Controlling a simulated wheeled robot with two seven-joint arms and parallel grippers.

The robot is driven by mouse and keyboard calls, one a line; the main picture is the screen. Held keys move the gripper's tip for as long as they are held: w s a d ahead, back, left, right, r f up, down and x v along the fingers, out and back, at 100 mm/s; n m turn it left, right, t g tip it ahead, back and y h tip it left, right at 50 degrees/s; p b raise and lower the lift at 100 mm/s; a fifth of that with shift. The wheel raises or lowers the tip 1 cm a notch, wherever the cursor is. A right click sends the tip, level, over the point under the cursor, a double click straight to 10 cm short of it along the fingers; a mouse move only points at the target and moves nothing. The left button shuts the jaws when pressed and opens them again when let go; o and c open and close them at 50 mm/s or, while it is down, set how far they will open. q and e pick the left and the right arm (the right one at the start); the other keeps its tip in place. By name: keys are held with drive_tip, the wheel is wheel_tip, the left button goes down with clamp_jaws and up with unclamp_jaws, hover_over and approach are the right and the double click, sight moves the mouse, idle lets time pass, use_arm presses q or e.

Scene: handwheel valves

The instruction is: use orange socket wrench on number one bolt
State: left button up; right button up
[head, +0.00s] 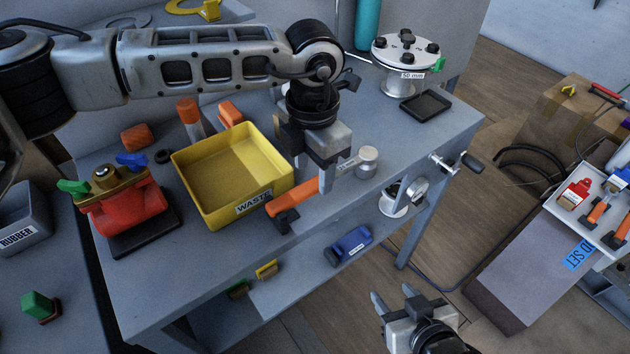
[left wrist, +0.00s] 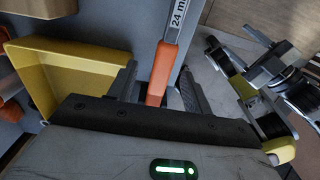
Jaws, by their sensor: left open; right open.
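The orange socket wrench (head: 292,196) lies at the front edge of the grey bench, beside the yellow bin. Its handle also shows in the left wrist view (left wrist: 161,72), with a "24 mm" label on the shaft. My left gripper (head: 314,175) is over the wrench, its fingers open on either side of the handle; contact cannot be told. A white round flange (head: 390,52) with several dark bolts and a "50 mm" label stands at the bench's back right; no bolt number is readable. My right gripper (head: 394,302) is open and empty, low in front of the bench.
The yellow "WASTE" bin (head: 247,207) stands left of the wrench. A red valve body (head: 122,212) is at the bench's left end. A black tray (head: 426,105) lies by the flange. A crank handle (head: 455,163) juts from the right edge. A white tool tray (head: 578,222) is far right.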

sight(315, 182)
use_arm(q)
wheel_tip(315, 182, down, 4)
drive_tip(key=shift+s+d+r+p, duration=0.15)
drive_tip(key=shift+r+p, duration=0.05)
drive_tip(key=shift+p, duration=0.2)
drive_tip(key=shift+f, duration=0.25)
clamp_jaws()
drive_tip(key=shift+r, duration=0.15)
